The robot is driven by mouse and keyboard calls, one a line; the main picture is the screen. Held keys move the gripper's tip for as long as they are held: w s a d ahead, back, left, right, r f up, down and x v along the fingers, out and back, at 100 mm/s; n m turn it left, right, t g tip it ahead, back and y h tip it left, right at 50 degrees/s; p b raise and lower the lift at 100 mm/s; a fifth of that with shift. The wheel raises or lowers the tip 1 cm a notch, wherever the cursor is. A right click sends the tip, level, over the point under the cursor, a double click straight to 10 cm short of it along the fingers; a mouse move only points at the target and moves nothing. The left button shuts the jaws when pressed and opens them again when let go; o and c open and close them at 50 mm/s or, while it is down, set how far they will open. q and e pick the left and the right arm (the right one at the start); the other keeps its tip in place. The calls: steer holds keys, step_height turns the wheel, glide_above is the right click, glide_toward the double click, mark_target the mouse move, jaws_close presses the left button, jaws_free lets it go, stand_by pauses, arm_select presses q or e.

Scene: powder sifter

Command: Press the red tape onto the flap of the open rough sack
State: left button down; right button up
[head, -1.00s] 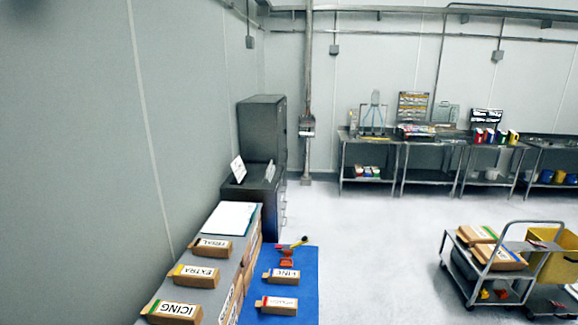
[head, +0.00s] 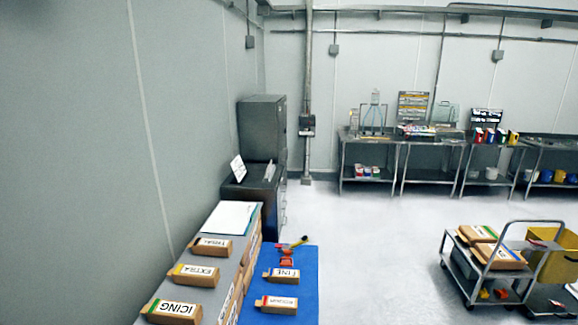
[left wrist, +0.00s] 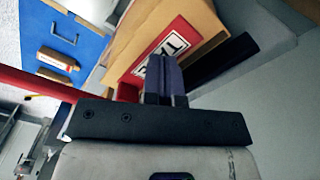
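The rough sack (head: 276,304) is a small brown pack with a white label, lying on the blue mat (head: 306,262) near the bottom of the head view. Its left end shows a reddish edge; whether its flap is open is too small to tell. A small red-orange item (head: 287,257) lies farther back on the mat; I cannot tell if it is the red tape. In the left wrist view my left gripper (left wrist: 166,70) has its fingers together, with nothing visible between them. They are in front of a box with a red-bordered label (left wrist: 170,48). My right gripper is not in view.
The fine sack (head: 281,276) lies behind the rough sack. The icing (head: 172,311), extra (head: 195,275) and another pack (head: 210,247) line the grey shelf at left. A trolley (head: 488,262) stands at right. The floor between is clear.

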arm_select(q)
steer(key=shift+f, duration=0.6)
stand_by(0.5)
step_height(320, 180, up, 4)
steer(key=p, duration=0.3)
steer(key=shift+f+p, duration=0.15)
steer(key=shift+p, duration=0.25)
step_height(320, 180, up, 4)
steer(key=p, duration=0.4)
steer(key=shift+r+p, duration=0.2)
steer(key=shift+p, duration=0.2)
